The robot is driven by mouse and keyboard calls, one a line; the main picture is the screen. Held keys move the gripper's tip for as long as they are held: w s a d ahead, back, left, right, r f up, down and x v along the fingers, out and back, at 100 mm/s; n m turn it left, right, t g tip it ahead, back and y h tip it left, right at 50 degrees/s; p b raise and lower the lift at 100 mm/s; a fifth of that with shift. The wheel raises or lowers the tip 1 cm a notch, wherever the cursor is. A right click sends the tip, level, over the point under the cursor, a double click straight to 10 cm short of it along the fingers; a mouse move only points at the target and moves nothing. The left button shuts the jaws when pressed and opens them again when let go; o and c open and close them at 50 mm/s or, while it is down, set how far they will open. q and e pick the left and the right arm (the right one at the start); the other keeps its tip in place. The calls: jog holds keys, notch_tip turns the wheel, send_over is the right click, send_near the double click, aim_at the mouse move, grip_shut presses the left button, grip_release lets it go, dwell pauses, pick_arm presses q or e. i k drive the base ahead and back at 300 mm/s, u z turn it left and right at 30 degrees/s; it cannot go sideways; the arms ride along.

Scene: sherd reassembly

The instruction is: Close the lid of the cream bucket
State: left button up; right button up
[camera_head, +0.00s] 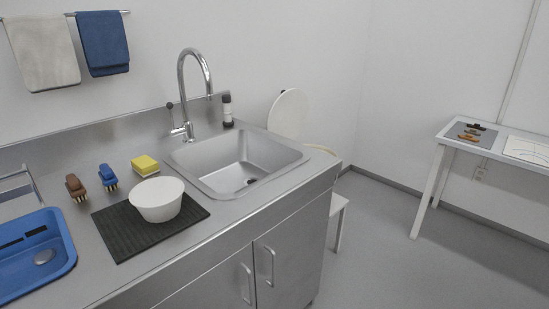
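A round cream disc (289,114), which looks like the bucket's lid, stands steeply tilted behind the far right corner of the sink counter. A thin cream curved edge (321,149) shows just past the counter's right end and may be part of the bucket's rim. The rest of the bucket is hidden behind the counter. Neither of my grippers is in view.
The steel counter holds a sink (240,162), a tall faucet (187,95), a white bowl (158,200) on a black mat (122,232), brushes, a yellow sponge (145,165) and a blue tray (65,262). A white stool (338,208) stands beyond. Floor before the right table (437,150) is clear.

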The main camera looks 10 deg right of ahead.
aim_at(287, 117)
jog(key=u, duration=2.85)
jog(key=k, duration=1.7)
jog(key=z, duration=3.2)
jog(key=i, duration=1.45)
jog(key=z, duration=0.35)
